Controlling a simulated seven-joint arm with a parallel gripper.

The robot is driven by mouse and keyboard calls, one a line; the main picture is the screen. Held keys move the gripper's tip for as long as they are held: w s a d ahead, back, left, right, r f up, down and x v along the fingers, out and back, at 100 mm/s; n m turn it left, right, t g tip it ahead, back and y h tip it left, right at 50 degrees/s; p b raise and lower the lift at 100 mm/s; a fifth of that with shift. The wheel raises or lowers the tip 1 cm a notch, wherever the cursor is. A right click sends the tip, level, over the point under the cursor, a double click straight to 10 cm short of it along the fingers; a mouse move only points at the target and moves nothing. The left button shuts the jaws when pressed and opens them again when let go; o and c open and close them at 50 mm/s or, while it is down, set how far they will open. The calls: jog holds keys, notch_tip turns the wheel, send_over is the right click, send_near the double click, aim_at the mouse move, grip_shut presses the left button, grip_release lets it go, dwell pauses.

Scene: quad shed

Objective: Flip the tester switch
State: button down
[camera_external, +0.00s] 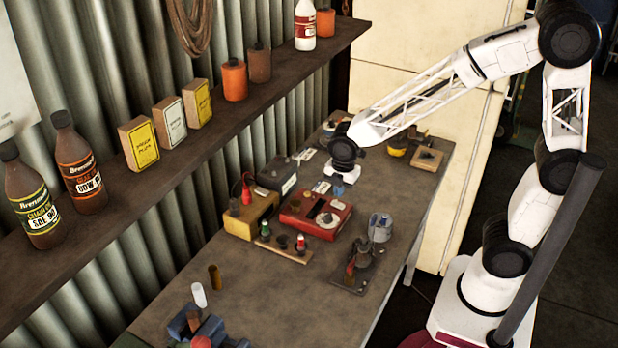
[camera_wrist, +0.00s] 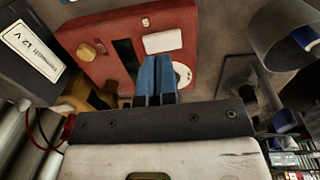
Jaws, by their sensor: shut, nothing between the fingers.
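The tester appears to be the red box (camera_external: 316,216) on the workbench, with a white round dial on its top. In the wrist view the red box (camera_wrist: 118,42) shows a tan knob (camera_wrist: 88,50), a dark slot (camera_wrist: 128,58), a white plate (camera_wrist: 163,41) and part of the dial (camera_wrist: 184,76). I cannot tell which part is the switch. My gripper's blue fingers (camera_wrist: 157,76) are shut with nothing between them. They overlap the tester's face in the wrist view, near the dial, hiding part of it. Contact cannot be told. In the external view my wrist is behind the tester.
A dark box labelled 12 V (camera_wrist: 28,45) stands beside the tester; it also shows in the external view (camera_external: 277,176). A yellow-tan box (camera_external: 250,217) and a small rack (camera_external: 282,248) are close by. A grey cup-like part (camera_external: 380,228) stands right. Bare bench (camera_external: 270,295) lies nearer the camera.

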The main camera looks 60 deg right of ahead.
aim_at(341, 204)
notch_tip(341, 204, up, 10)
jog(key=shift+s+r, duration=0.15)
jog(key=shift+s, duration=0.15)
dwell(0.4)
jog(key=s+d+r+m+t, duration=0.1)
jog(key=s+d+m, duration=0.3)
jog(key=s+m, duration=0.5)
jog(key=s+d+r+m, duration=0.1)
jog(key=s+d+m, duration=0.4)
jog(key=s+m, duration=0.4)
jog(key=shift+s+d+r+t, duration=0.25)
jog(key=shift+s+t, duration=0.15)
jog(key=shift+s, duration=2.05)
